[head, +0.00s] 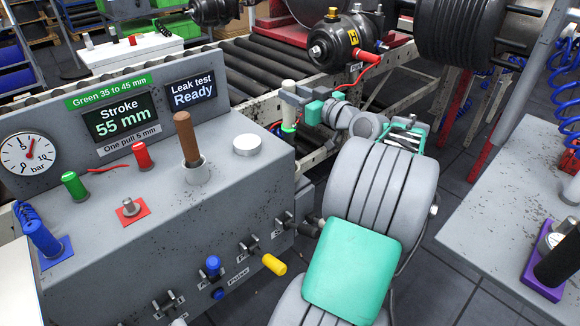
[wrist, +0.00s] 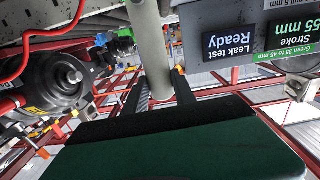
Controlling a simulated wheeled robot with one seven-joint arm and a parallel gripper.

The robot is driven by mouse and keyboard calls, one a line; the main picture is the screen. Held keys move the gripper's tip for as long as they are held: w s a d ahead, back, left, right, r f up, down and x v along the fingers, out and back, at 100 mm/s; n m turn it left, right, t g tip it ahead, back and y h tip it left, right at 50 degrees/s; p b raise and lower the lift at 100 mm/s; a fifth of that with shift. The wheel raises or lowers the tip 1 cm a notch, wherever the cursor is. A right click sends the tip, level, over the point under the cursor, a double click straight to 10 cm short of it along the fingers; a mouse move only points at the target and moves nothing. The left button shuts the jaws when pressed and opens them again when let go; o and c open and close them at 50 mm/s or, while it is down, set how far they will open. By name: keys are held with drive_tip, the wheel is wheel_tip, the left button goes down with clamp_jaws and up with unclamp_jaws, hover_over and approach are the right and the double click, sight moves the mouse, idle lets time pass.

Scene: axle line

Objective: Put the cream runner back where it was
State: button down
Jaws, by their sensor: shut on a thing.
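The cream runner (head: 289,117) is a pale upright cylinder just right of the grey test bench in the head view, in front of the roller conveyor. My gripper (head: 290,98) is shut on it. In the wrist view the cream runner (wrist: 150,45) runs between the two black fingers of my gripper (wrist: 161,84). A green band shows near the runner's lower end in the head view; I cannot tell if it belongs to the runner. I cannot tell whether its lower end touches anything.
The grey test bench (head: 235,215) carries a brown lever (head: 187,140), a green (head: 74,186) and a red cylinder (head: 141,155), and a blue one (head: 42,238). Black actuators stand on the conveyor (head: 265,70) behind. A grey table (head: 520,195) is at right.

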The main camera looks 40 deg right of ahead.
sight(293, 124)
wheel_tip(293, 124, down, 9)
drive_tip(key=shift+f+b, duration=0.1)
drive_tip(key=shift+b, duration=0.9)
drive_tip(key=c, duration=1)
unclamp_jaws()
drive_tip(key=s+p, duration=0.1)
drive_tip(key=s, duration=0.6)
drive_tip(key=shift+s, duration=0.25)
